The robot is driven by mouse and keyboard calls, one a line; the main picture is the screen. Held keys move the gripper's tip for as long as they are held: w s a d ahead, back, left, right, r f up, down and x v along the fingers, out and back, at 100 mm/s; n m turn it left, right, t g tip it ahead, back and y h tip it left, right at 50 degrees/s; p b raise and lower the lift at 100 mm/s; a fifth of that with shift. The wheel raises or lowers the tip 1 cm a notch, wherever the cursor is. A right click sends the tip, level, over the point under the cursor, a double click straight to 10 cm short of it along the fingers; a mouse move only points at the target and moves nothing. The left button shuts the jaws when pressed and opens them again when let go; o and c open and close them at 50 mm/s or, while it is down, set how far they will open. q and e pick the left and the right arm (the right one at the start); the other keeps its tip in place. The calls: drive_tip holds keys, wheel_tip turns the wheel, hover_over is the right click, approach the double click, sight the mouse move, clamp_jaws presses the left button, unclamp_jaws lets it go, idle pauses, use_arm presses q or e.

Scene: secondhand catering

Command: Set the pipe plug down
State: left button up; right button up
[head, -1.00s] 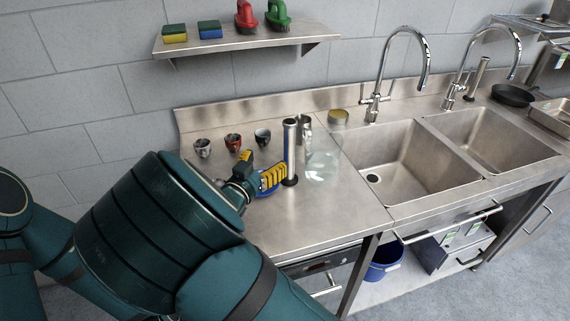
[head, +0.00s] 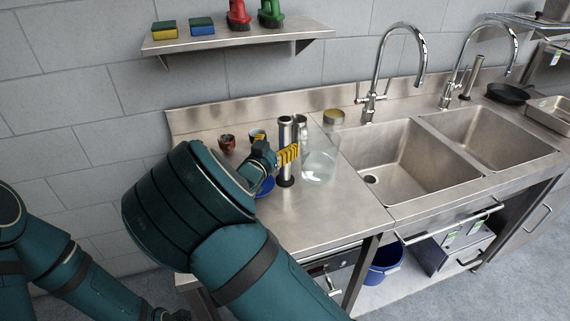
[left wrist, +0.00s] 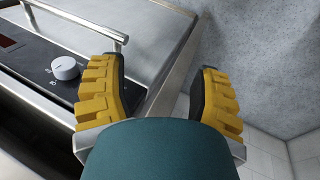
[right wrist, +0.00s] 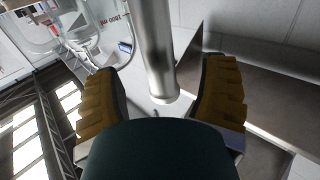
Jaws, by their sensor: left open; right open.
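The pipe plug (head: 285,133), a steel tube with a dark foot, stands upright on the steel counter (head: 315,214) left of the sinks. My right gripper (head: 287,155) is at its upper-middle height in the head view. In the right wrist view the tube (right wrist: 155,45) shows between the two yellow fingers, with gaps to both sides, and the gripper is open. My left gripper (left wrist: 165,95) is open and empty in the left wrist view, near a front panel with a knob (left wrist: 65,68).
A clear jug (head: 320,167) stands close right of the plug, with a steel cup behind. A blue dish (head: 265,187) lies left of its foot. Small cups (head: 227,143) stand farther left. A tin (head: 334,117) sits at the back. The front of the counter is clear.

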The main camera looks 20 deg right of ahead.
sight(282, 139)
drive_tip(key=x, duration=0.4)
drive_tip(key=shift+d+r, duration=0.1)
drive_tip(key=shift+d, duration=0.05)
drive_tip(key=shift+c, duration=0.2)
clamp_jaws()
drive_tip(key=shift+r, duration=0.1)
